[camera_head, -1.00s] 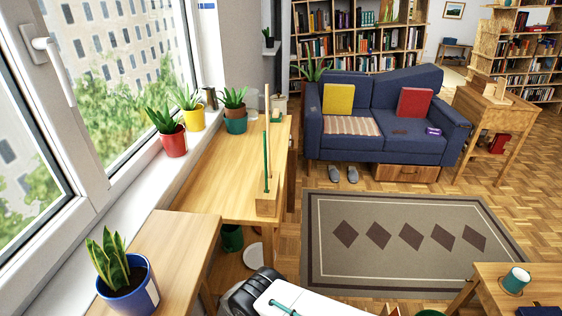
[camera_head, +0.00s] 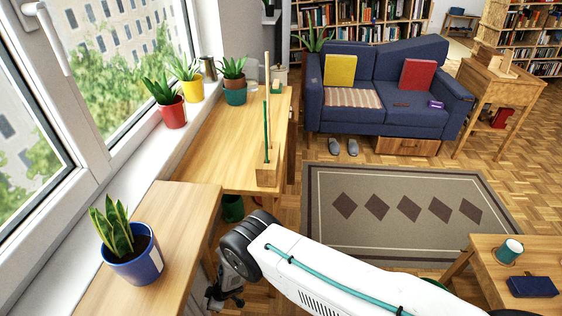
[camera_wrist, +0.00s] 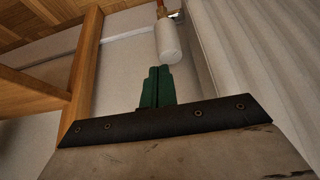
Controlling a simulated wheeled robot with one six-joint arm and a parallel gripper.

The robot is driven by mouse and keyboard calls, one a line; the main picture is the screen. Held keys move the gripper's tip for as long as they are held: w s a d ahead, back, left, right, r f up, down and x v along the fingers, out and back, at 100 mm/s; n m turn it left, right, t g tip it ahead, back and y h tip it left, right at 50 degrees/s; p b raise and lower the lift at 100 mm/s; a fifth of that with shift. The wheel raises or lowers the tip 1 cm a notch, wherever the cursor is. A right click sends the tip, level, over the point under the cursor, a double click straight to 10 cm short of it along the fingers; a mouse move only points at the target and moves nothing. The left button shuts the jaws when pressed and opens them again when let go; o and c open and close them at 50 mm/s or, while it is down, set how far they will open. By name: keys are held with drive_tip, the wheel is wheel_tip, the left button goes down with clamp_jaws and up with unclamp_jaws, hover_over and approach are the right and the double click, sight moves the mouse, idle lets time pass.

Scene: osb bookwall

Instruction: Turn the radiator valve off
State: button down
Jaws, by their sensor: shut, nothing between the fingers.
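The radiator valve shows in the wrist view as a white cylindrical knob (camera_wrist: 168,43) with a copper-coloured pipe at its far end. My gripper (camera_wrist: 159,72) has green fingers, which are together with nothing between them. The fingertips lie just below the knob in the picture. A small gap seems to show between them, but I cannot tell the distance in depth. The white ribbed radiator (camera_wrist: 262,60) is on the right. The head view shows neither valve nor radiator.
A wooden post and rail (camera_wrist: 85,65) stand close on the left in the wrist view. In the head view, a wooden desk (camera_head: 225,150) and a nearer wooden top (camera_head: 170,215) with a blue-potted plant (camera_head: 135,266) run along the window. A rug (camera_head: 400,180) lies right.

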drive_tip(key=shift+r, duration=0.5)
drive_tip(key=s+f, duration=0.3)
drive_tip(key=f, duration=0.3)
drive_tip(key=shift+a, duration=0.25)
drive_tip(key=shift+w+a, duration=0.1)
drive_tip(key=shift+a, duration=0.1)
idle(0.8)
